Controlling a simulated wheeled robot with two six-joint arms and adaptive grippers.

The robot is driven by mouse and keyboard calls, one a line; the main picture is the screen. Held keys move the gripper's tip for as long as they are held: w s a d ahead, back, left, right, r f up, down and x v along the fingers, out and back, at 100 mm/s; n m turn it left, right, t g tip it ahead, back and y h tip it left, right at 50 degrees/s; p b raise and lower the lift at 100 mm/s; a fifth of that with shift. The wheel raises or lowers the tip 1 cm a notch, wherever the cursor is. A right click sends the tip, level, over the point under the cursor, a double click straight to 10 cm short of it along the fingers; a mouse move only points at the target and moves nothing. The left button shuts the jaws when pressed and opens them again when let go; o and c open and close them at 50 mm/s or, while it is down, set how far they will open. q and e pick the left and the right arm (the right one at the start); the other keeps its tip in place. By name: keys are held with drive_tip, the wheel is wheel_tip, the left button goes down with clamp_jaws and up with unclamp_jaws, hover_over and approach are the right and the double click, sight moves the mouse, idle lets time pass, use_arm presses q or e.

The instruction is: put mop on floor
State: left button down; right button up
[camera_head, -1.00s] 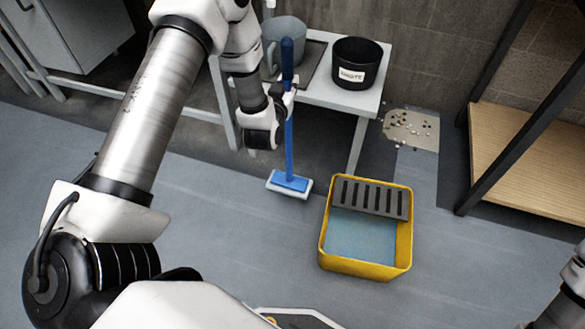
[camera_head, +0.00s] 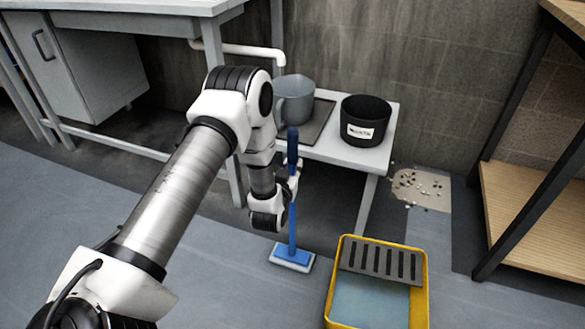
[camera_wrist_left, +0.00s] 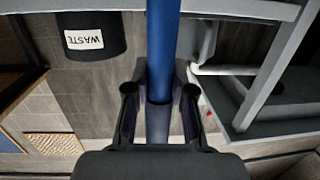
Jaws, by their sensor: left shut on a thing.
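The mop has a blue handle (camera_head: 292,236) and a flat blue-and-white head (camera_head: 292,258). It stands nearly upright in front of the low white table. My left gripper (camera_head: 294,183) is shut around the upper part of the handle. The left wrist view shows the handle (camera_wrist_left: 163,45) running between the two fingers (camera_wrist_left: 160,105). The mop head is at or just above the grey floor (camera_head: 215,270); I cannot tell if it touches. My right gripper is out of view.
A yellow bucket (camera_head: 421,295) with a grey wringer grate stands right of the mop head. The low table (camera_head: 345,155) holds a grey jug (camera_head: 294,98) and a black waste bin (camera_head: 366,118). Debris (camera_head: 420,188) lies beyond. A wooden shelf (camera_head: 530,212) stands at right.

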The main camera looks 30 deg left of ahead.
use_arm(q)
drive_tip(key=c, duration=1)
unclamp_jaws()
drive_tip(key=shift+f, duration=0.15)
